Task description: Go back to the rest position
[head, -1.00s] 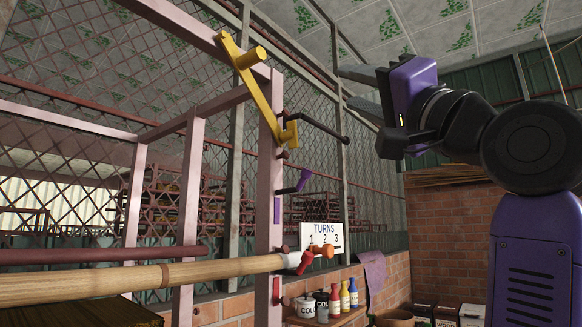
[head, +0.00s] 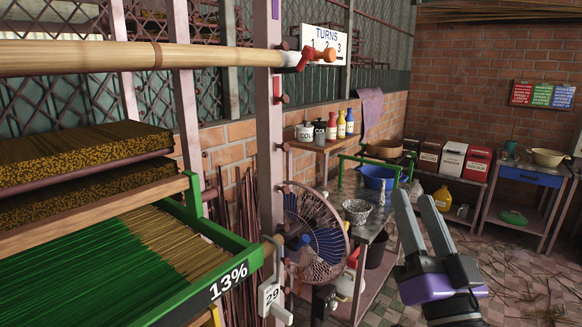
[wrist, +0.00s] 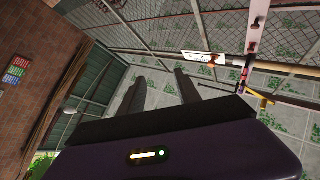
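My gripper (head: 412,196) is in the lower right of the head view. Its two grey fingers point up and stand apart with nothing between them. The wrist view also shows the two fingers (wrist: 159,79) apart and empty, with the ceiling and mesh wall behind them. The gripper is clear of the rack and the bench in the picture. The rest of my arm is mostly out of the head view.
At left stands a rack with a green tray (head: 230,243) marked 13%, a bamboo pole (head: 130,56) and a TURNS sign (head: 340,42). A fan (head: 315,225) and a bench with a blue basin (head: 378,176) are left of my gripper.

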